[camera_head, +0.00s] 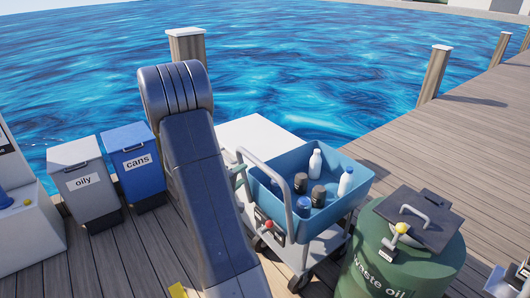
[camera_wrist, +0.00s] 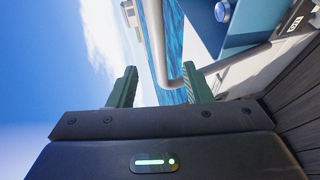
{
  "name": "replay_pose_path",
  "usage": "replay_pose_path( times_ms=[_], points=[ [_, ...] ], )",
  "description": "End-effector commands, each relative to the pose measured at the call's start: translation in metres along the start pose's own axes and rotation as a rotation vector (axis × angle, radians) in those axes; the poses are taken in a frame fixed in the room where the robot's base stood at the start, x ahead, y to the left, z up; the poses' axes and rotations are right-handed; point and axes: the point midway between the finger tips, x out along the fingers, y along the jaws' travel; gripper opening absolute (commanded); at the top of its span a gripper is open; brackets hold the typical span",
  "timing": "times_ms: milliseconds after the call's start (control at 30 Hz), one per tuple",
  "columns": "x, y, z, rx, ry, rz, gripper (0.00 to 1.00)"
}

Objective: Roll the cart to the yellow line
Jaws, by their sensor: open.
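The cart (camera_head: 325,243) has a grey frame on castors, a blue tray (camera_head: 278,226) and a tubular handle (camera_head: 288,200) on its left side. Bottles and dark jars stand in the tray. My gripper (camera_wrist: 160,84) is open at the handle. In the wrist view the bend of the handle tube (camera_wrist: 157,45) shows between the two green fingers, nearer the right one; I cannot tell whether they touch. In the head view my arm hides most of the gripper. A small yellow patch (camera_head: 178,291) on the deck at the bottom edge may be part of the yellow line.
A green waste oil drum (camera_head: 408,260) with a dark lid stands close to the cart's right. Grey "oily" (camera_head: 85,182) and blue "cans" (camera_head: 136,165) bins stand at left. A white box (camera_head: 255,136) is behind the cart. Water lies beyond the plank deck (camera_head: 420,150) and its posts.

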Motion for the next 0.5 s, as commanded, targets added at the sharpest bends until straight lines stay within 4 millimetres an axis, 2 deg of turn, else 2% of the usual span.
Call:
replay_pose_path(
  times_ms=[167, 267, 500],
  points=[
    [0.011, -0.001, 0.001, -0.015, -0.015, 0.01, 0.45],
    [0.028, -0.001, 0.002, -0.013, -0.016, 0.009, 0.45],
    [0.08, 0.0, 0.002, -0.011, -0.015, 0.01, 0.45]
  ],
)
